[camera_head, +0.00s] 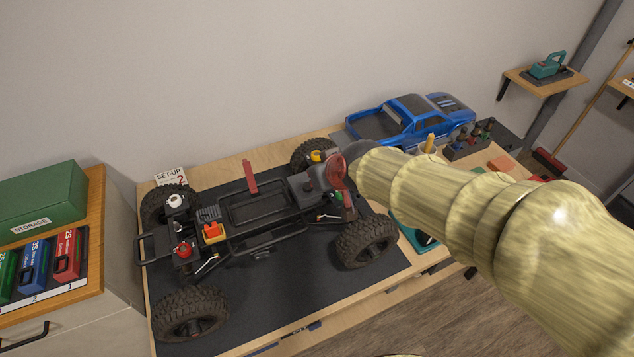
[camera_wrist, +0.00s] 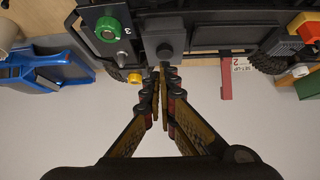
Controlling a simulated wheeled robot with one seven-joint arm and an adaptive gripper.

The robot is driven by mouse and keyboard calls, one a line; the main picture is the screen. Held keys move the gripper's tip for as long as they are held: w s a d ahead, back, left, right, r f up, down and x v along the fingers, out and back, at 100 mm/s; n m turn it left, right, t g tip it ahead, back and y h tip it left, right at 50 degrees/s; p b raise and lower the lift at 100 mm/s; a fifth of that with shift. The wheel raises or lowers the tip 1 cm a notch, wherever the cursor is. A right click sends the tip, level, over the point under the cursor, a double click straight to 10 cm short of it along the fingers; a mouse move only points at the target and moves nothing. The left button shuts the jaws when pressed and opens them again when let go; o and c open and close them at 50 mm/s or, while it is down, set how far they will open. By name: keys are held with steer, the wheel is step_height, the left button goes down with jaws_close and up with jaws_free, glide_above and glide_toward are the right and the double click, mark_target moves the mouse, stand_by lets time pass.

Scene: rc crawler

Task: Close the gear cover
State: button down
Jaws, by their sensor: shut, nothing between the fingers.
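The RC crawler (camera_head: 262,210) stands on a dark mat with its body shell off. A red, rounded piece (camera_head: 337,170), which looks like the gear cover, stands upright at the chassis' right end, beside the end of my arm. I cannot make it out for sure in the wrist view. My gripper (camera_wrist: 160,76) is shut and empty. Its fingertips are close to a grey block (camera_wrist: 165,45) on the chassis; I cannot tell whether they touch.
A red upright strap (camera_head: 250,177) rises from the chassis middle. The blue body shell (camera_head: 415,120) lies behind at the right, near a tool holder (camera_head: 468,142). A green knob (camera_wrist: 108,29) and a yellow knob (camera_wrist: 134,78) are near my fingers. A green storage box (camera_head: 40,200) is at left.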

steer(key=s+d+f, duration=0.3)
steer(key=s, duration=0.5)
steer(key=shift+s+d, duration=0.3)
steer(key=shift+s, duration=0.05)
steer(key=s+d+m+g, duration=0.1)
steer(key=s+d+g, duration=0.2)
steer(key=s, duration=0.6)
steer(key=s+d+r+m+h, duration=0.3)
steer(key=s+d+r, duration=0.2)
steer(key=d+r, duration=0.4)
steer(key=shift+s+d+t, duration=0.25)
steer(key=shift+d+t, duration=0.15)
steer(key=shift+d, duration=0.5)
